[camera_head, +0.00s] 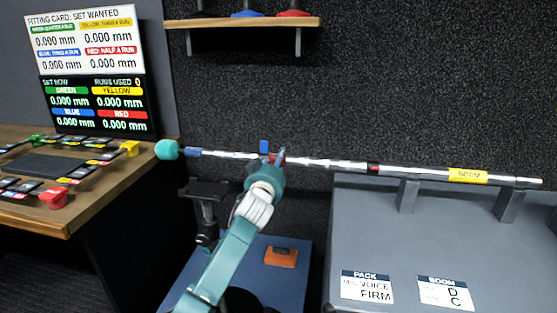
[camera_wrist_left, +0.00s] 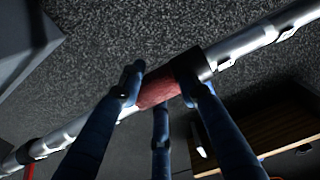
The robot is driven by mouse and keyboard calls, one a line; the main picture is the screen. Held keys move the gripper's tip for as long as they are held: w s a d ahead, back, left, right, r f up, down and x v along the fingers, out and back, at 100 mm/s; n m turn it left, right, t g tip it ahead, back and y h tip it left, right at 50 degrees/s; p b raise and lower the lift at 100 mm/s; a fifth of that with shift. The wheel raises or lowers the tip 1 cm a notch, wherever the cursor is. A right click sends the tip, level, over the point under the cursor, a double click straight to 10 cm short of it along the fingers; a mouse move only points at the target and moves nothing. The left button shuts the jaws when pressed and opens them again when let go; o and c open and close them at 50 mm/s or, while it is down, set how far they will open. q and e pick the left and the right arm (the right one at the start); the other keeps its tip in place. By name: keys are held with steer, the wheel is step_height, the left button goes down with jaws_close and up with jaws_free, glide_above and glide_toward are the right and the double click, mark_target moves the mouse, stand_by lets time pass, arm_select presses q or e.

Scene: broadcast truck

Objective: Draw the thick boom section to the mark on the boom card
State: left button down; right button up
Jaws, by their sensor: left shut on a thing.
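The boom (camera_head: 330,163) is a long silver telescoping pole lying nearly level across the head view, with a teal foam microphone (camera_head: 167,150) on its left end. Its right, thicker part (camera_head: 415,174) carries a yellow label (camera_head: 468,176), with a red band (camera_head: 373,168) at its left end. My left gripper (camera_head: 270,160) is shut on the boom left of that band. In the left wrist view, its blue fingers close around a red grip (camera_wrist_left: 160,92) beside a dark collar (camera_wrist_left: 192,66). The boom card (camera_head: 446,292) reads "D" and "C". My right gripper is not in view.
A grey case (camera_head: 370,240) bears two cradles (camera_head: 408,196) under the boom's right part. A pack card (camera_head: 367,287) lies on it. A desk (camera_head: 60,215) with buttons and a screen (camera_head: 95,105) is at left. A shelf (camera_head: 240,22) is above. An orange box (camera_head: 281,257) lies below.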

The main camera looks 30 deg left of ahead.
arm_select(q)
steer(key=shift+f, duration=0.1)
steer(key=c, duration=1)
jaws_free()
steer(key=shift+c, duration=0.2)
steer(key=v, duration=1.2)
